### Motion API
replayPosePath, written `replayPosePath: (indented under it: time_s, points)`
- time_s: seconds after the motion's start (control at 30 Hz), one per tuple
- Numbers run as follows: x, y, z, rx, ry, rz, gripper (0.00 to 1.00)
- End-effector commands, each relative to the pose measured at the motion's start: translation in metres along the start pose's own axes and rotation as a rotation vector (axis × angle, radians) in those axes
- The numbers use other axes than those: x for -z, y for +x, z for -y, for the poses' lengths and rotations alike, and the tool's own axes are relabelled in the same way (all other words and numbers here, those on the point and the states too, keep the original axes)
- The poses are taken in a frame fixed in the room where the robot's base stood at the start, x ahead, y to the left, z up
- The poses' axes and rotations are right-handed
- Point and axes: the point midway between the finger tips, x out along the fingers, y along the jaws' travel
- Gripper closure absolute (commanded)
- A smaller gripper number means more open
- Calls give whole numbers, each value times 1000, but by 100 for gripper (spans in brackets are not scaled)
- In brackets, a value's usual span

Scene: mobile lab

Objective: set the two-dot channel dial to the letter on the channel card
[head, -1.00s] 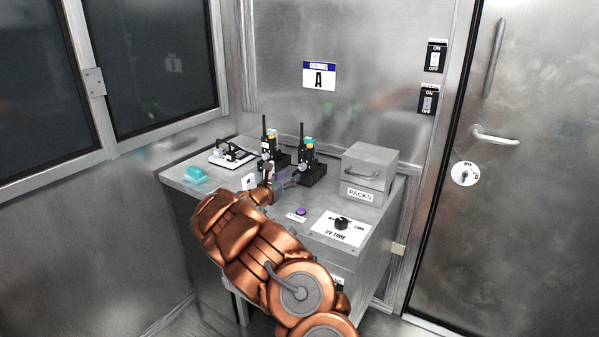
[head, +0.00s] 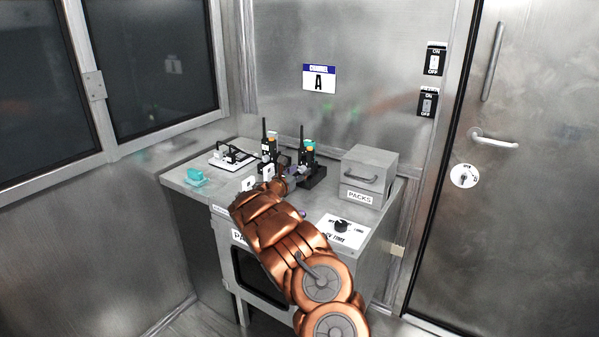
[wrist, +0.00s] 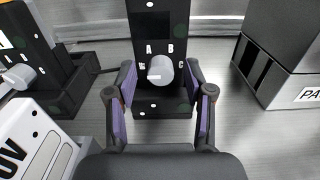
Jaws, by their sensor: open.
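The channel card (head: 319,78) on the back wall reads A. Two black radios stand on the bench, a left one (head: 269,148) and a right one (head: 312,172). In the wrist view the right radio's pale round dial (wrist: 160,70) is straight ahead, with A and B above it and a white mark at its lower left. Pale dots show on the panel below it; the exact dial setting is unclear. My gripper (wrist: 162,82) is open, with a purple-padded finger on each side of the dial. I cannot tell whether they touch it. In the head view my gripper (head: 288,181) is partly hidden.
A grey PACKS box (head: 369,175) stands right of the radios. The left radio's dial (wrist: 17,78) and a white UV-labelled block (wrist: 35,140) are at the wrist view's left. A UV TIME dial (head: 341,225) is at the bench front; a teal object (head: 196,177) lies left.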

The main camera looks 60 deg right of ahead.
Motion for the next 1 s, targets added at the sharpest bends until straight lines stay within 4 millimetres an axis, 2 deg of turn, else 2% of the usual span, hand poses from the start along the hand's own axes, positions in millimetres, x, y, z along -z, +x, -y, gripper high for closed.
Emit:
replayPosePath:
  time_s: [0.23, 0.73, 1.0]
  points:
    - [0, 0, 0, 0, 1, 0, 48]
    - [0, 0, 0, 0, 1, 0, 100]
    - [0, 0, 0, 1, 10, 1, 100]
